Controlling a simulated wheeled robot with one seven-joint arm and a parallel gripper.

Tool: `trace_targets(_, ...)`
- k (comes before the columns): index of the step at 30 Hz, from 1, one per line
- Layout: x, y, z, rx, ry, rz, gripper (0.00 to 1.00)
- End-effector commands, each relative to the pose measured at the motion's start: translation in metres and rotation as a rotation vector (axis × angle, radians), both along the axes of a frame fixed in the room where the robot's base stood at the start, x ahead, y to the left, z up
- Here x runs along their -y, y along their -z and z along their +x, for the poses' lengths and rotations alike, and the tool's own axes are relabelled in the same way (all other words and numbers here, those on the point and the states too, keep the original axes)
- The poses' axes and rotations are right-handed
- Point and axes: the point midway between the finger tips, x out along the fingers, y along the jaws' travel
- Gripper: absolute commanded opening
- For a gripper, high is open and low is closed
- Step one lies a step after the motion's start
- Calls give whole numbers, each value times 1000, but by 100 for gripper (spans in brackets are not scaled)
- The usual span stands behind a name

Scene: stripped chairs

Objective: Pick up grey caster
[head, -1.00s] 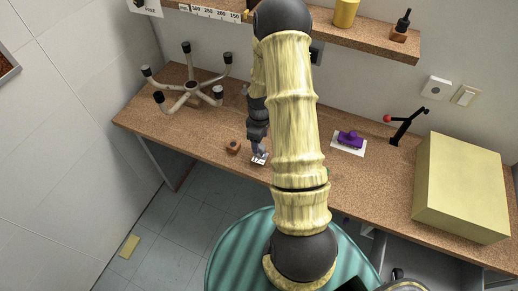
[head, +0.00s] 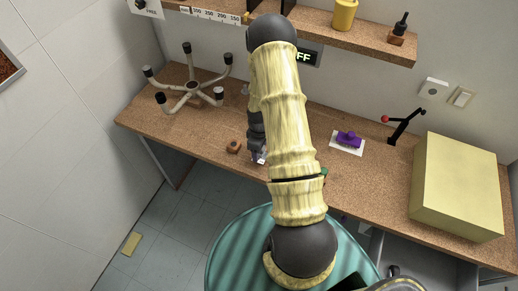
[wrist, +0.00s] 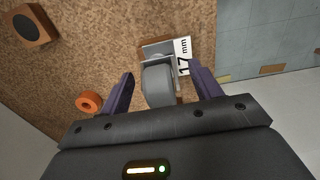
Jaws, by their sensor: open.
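The grey caster (wrist: 158,84) lies on the cork bench top in the wrist view, with a flat metal plate at its far end. A white card marked "17 mm" (wrist: 183,58) is beside it. My gripper (wrist: 161,82) is open, with one purple finger on each side of the caster and visible gaps to it. In the head view my gripper (head: 258,156) is low over the front edge of the bench, partly hidden by my arm. The caster cannot be made out clearly there.
A brown block (head: 233,147) sits nearby. An upturned chair base (head: 192,86) stands at the back left. A purple item (head: 349,138), a red-knobbed lever (head: 404,126) and a yellow box (head: 457,188) are on the right.

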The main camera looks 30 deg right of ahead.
Motion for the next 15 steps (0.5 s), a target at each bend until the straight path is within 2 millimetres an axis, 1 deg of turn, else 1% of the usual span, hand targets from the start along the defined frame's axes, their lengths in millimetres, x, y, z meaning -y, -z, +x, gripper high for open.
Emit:
trace_targets(11, 0, 0, 0, 0, 0, 0, 64)
trace_targets(12, 0, 0, 0, 0, 0, 0, 62)
trace_targets(14, 0, 0, 0, 0, 0, 0, 50)
trace_targets(15, 0, 0, 0, 0, 0, 0, 42)
